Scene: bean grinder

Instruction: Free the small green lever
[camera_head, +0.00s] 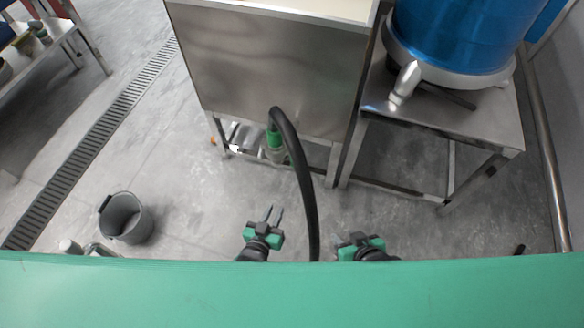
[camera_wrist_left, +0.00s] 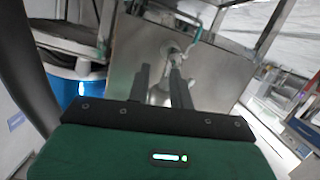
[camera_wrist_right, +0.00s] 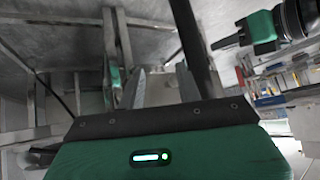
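A green part (camera_head: 274,136), which may be the small green lever, sits at the end of a black hose (camera_head: 303,180) by the lower front of the steel cabinet. Green also shows in the right wrist view (camera_wrist_right: 115,76). The lever's exact shape is too small to tell. My left gripper (camera_head: 274,209) is below the green part in the head view, left of the hose, fingers apart and empty; its fingers also show in the left wrist view (camera_wrist_left: 160,82). My right gripper (camera_head: 347,238) is right of the hose, apart from the green part; its fingers are spread and empty in the right wrist view (camera_wrist_right: 162,82).
The steel cabinet (camera_head: 270,75) stands ahead. A blue drum (camera_head: 455,35) with a spout rests on a steel stand (camera_head: 440,112) at right. A grey bucket (camera_head: 126,218) stands on the floor at left. The hose runs between my grippers. Floor left of the cabinet is open.

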